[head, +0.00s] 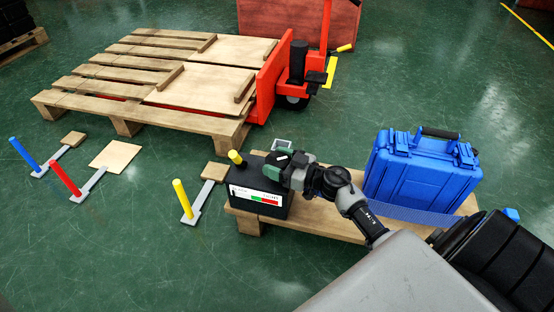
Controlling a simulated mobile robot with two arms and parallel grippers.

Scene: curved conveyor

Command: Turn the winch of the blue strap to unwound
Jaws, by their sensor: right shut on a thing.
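A blue textured band (425,216), which looks like the blue strap, lies at the foot of the blue case (418,172) on a low wooden platform (330,222). A small blue piece (511,215) shows at the platform's right; I cannot tell if it is the winch. My right gripper (276,162) is at the top of a black box (258,194) with a white, green and red label. It appears shut on that box, but its fingertips are largely hidden. The box is at the platform's left end. My left gripper is not in view.
Floor levers with blue (24,155), red (66,179) and yellow (183,198) handles stand at the left. A large pallet (130,117) with an orange pallet jack (272,82) is behind. Green floor is clear at the front left and far right.

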